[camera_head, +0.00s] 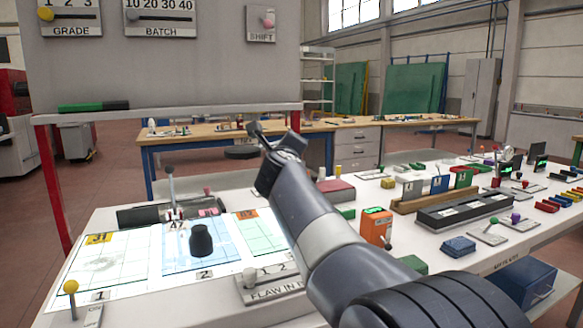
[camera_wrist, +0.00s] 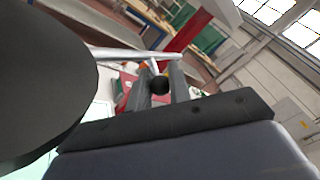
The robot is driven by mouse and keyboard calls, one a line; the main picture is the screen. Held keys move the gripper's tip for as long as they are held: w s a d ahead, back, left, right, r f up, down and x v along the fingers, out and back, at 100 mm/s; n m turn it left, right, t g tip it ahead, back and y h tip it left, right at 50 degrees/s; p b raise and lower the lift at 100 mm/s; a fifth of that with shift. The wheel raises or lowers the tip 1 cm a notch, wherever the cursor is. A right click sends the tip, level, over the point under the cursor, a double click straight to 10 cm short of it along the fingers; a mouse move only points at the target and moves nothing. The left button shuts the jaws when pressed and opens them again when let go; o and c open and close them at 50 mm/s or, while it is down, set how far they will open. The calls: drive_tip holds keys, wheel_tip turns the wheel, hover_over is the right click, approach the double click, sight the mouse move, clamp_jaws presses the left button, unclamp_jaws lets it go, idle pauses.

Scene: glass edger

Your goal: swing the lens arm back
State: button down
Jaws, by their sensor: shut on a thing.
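My gripper (camera_head: 258,132) is raised above the back of the light table in the head view, with its fingers pointing away to the upper left. In the wrist view, my gripper (camera_wrist: 159,88) has its two fingers on either side of a small black ball (camera_wrist: 159,85), shut on it. A silver rod (camera_wrist: 115,53) crosses just beyond the fingers and runs left behind a large dark round shape (camera_wrist: 40,85). These look like parts of the lens arm, but how they join is hidden. In the head view I cannot make the lens arm out clearly.
The light table bears marked sheets (camera_head: 105,262), a black knob-shaped piece (camera_head: 201,241) and an upright lever (camera_head: 171,188). An orange device (camera_head: 376,227) and a dark tray (camera_head: 465,210) stand right of my arm. A grey board (camera_head: 170,75) rises behind on the left.

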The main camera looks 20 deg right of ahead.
sight(234, 156)
drive_tip(key=w+a+m+g+h+p, duration=0.1)
drive_tip(key=m+g+h+p, duration=0.1)
drive_tip(key=w+a+m+g+h+p, duration=0.1)
drive_tip(key=w+m+g+h+p, duration=0.1)
drive_tip(key=h+p, duration=0.1)
drive_tip(key=w+a+m+g+h+p, duration=0.1)
drive_tip(key=m+g+h+p, duration=0.1)
drive_tip(key=p, duration=0.1)
drive_tip(key=shift+w+r+h, duration=0.1)
drive_tip(key=shift+w+h, duration=0.3)
drive_tip(key=shift+m, duration=0.3)
drive_tip(key=c, duration=1.3)
unclamp_jaws()
drive_tip(key=shift+c, duration=0.2)
drive_tip(key=v, duration=1.1)
drive_tip(key=shift+w+p, duration=0.2)
drive_tip(key=shift+p, duration=0.15)
